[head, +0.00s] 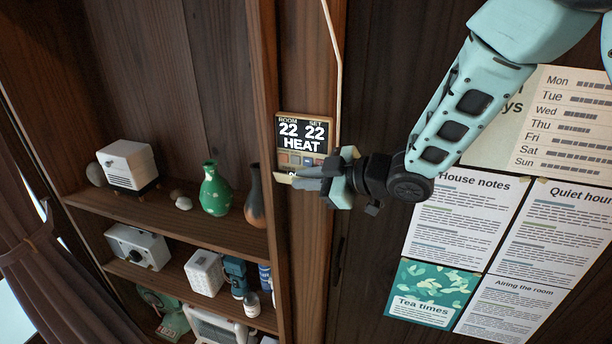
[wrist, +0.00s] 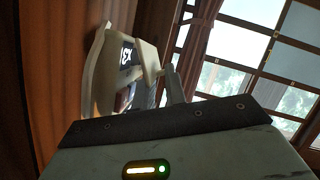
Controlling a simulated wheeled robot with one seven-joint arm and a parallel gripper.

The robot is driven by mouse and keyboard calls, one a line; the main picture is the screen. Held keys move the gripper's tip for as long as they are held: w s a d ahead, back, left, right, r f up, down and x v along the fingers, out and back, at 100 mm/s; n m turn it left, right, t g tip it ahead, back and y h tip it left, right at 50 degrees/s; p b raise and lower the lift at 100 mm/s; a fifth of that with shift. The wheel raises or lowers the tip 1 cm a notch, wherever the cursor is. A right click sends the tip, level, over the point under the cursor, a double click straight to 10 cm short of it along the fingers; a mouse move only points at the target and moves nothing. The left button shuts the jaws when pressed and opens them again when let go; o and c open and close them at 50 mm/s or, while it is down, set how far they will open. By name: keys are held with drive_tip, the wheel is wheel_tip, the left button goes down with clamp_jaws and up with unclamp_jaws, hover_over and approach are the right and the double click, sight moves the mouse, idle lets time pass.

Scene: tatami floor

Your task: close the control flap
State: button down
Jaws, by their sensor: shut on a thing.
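The control panel (head: 303,133) is a small brown-framed unit on a wooden post, its screen reading ROOM 22, SET 22, HEAT. A row of small buttons shows below the screen. The cream control flap (head: 285,179) hangs open at the panel's lower edge, sticking out from it. My gripper (head: 308,184) is at the flap from the right, shut on it; the fingers hide most of the flap. In the wrist view the panel (wrist: 104,70) is seen edge-on, with the flap (wrist: 149,56) jutting out beside a grey fingertip (wrist: 172,84).
A wooden shelf (head: 170,212) left of the post holds a green vase (head: 215,190), a dark vase (head: 254,195) and a white box (head: 127,165). A pale cable (head: 339,70) runs down to the panel. Paper notices (head: 460,220) hang on the right wall.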

drive_tip(key=shift+w+d+m, duration=0.1)
drive_tip(key=shift+w+m, duration=0.05)
drive_tip(key=shift+m, duration=0.15)
idle(0.4)
drive_tip(key=c, duration=1.4)
unclamp_jaws()
drive_tip(key=shift+c, duration=0.2)
drive_tip(key=shift+r, duration=0.1)
